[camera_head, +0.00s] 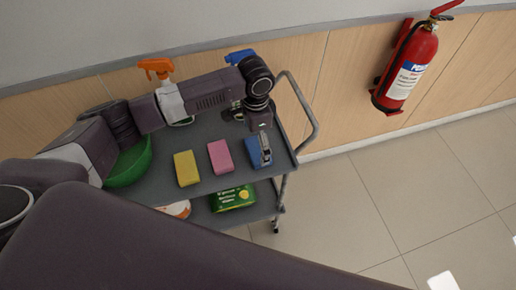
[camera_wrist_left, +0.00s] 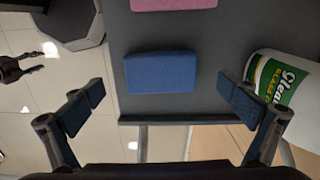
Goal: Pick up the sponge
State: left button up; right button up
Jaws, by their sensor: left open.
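A blue sponge (camera_head: 252,152) lies near the right end of the grey cart's top shelf, partly hidden by my left gripper (camera_head: 262,148). A pink sponge (camera_head: 220,157) and a yellow sponge (camera_head: 186,168) lie to its left. In the left wrist view the blue sponge (camera_wrist_left: 160,73) lies flat between the spread fingers of my left gripper (camera_wrist_left: 162,104), apart from both. The pink sponge's edge (camera_wrist_left: 173,4) shows at the top there. A small dark gripper, apparently my right (camera_wrist_left: 18,68), shows at that view's left; its jaws are unclear.
The cart shelf (camera_head: 205,133) holds a green bowl (camera_head: 130,165) and orange-topped (camera_head: 157,68) and blue-topped (camera_head: 240,56) spray bottles. A white labelled container (camera_wrist_left: 290,85) stands near the right finger. A green box (camera_head: 232,198) sits below. A fire extinguisher (camera_head: 412,65) hangs on the wall.

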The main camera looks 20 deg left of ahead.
aim_at(258, 149)
pick_arm(q)
jog(key=f, duration=0.3)
jog(key=shift+w+d+p, duration=0.15)
jog(key=shift+d+p, duration=0.1)
jog(key=shift+p, duration=0.05)
jog(key=shift+f, duration=0.65)
jog(key=shift+w, duration=0.1)
jog(key=c, duration=1)
jog(key=shift+c, duration=0.2)
pick_arm(e)
jog(key=shift+w+a+r, duration=0.25)
jog(key=shift+a+r, duration=0.1)
jog(key=shift+r, duration=0.25)
pick_arm(q)
jog(key=shift+r, duration=0.1)
pick_arm(e)
jog(key=shift+d, duration=0.1)
